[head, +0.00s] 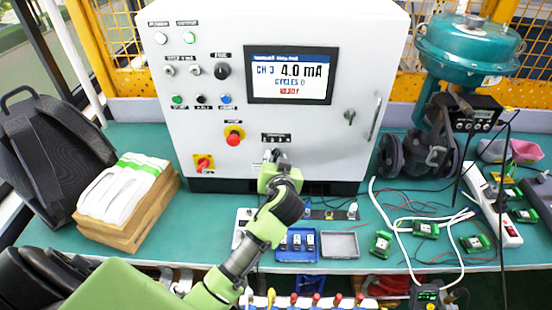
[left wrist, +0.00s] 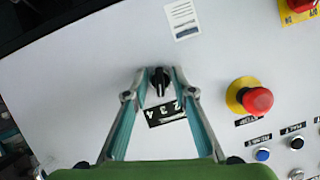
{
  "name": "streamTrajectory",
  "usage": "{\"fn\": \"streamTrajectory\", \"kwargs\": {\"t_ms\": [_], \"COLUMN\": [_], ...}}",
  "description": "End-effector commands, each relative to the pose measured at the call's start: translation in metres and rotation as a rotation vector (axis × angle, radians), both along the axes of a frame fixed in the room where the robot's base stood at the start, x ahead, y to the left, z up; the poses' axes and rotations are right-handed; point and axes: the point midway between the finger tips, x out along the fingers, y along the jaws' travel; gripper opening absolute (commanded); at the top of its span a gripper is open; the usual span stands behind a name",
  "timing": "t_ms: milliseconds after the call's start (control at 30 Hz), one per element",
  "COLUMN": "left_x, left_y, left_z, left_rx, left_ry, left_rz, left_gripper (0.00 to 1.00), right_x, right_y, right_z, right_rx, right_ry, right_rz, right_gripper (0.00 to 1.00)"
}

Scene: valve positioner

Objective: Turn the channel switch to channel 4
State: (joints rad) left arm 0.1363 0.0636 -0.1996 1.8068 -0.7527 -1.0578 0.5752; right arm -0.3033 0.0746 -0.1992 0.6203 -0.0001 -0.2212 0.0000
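The channel switch (left wrist: 158,81) is a small black knob on the white cabinet front, seen in the left wrist view. A black label (left wrist: 165,112) with the numbers 2, 3 and 4 lies beside it. My left gripper (left wrist: 159,74) is open, with one finger on each side of the knob and small gaps visible. In the head view my left gripper (head: 276,158) is at the lower cabinet front and hides the switch. The display (head: 290,76) reads CH 3, 4.0 mA, cycles 0. My right gripper is not in view.
A red emergency button (left wrist: 257,100) sits right of the switch in the left wrist view. A red-yellow rotary switch (head: 203,163) is at the cabinet's lower left. A blue tray (head: 297,258) and a grey tray (head: 341,245) lie on the green bench below. Cables lie at right.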

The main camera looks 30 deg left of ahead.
Motion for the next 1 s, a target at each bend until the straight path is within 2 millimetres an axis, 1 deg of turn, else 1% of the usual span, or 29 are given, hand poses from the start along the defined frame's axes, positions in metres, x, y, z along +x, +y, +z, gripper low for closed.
{"fn": "streamTrajectory", "kwargs": {"t_ms": [33,67,100,133,167,367,567,1000], "left_x": [-0.0001,-0.0001,-0.0002,-0.0002,-0.0003,-0.0004,-0.0003,0.0002], "left_y": [-0.0002,-0.0002,-0.0002,-0.0002,-0.0004,-0.0006,-0.0012,-0.0016], "left_z": [0.0000,0.0000,0.0000,0.0000,0.0000,-0.0002,-0.0009,-0.0020], "left_rx": [0.000,0.000,0.000,0.000,0.000,0.003,0.050,0.311], "left_ry": [0.000,0.000,0.000,0.000,0.000,0.003,0.028,0.153], "left_rz": [0.000,0.000,0.000,0.000,0.000,0.000,0.000,0.001], "left_gripper": [0.24,0.19,0.09,0.01,0.00,0.00,0.00,0.00], "right_x": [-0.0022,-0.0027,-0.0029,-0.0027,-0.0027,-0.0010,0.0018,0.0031], "right_y": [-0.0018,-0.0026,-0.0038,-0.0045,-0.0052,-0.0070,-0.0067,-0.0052], "right_z": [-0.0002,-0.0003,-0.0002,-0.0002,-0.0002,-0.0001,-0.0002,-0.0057], "right_rx": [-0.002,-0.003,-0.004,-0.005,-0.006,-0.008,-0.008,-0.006], "right_ry": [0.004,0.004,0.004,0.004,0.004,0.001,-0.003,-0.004], "right_rz": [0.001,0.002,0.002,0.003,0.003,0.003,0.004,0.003], "right_gripper": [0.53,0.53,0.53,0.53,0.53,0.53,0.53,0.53]}}
